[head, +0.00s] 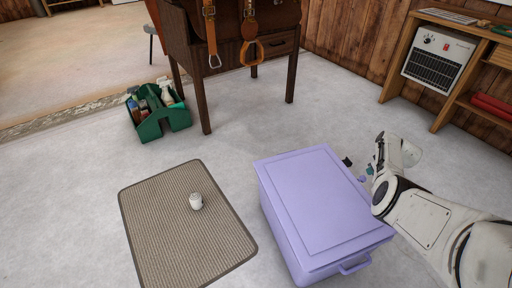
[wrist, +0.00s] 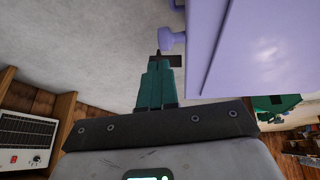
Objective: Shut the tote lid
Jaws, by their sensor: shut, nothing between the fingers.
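The lavender tote (head: 291,237) stands on the grey floor. Its lid (head: 320,190) lies flat over the top, and I see no gap along the visible edges. A handle (head: 355,265) sticks out at the near end. A small lavender knob (head: 361,179) sticks out on the right side; it also shows in the wrist view (wrist: 172,41). My gripper (head: 349,162), with teal fingers and dark tips, is beside the tote's far right edge. In the wrist view my gripper (wrist: 160,60) is shut and empty, its tips close to the knob; I cannot tell whether they touch.
A woven mat (head: 165,225) with a small white jar (head: 196,201) on it lies left of the tote. A green caddy (head: 163,122) with bottles stands by a wooden stand (head: 205,100). A shelf with a heater (head: 438,58) is at the back right. Floor between is clear.

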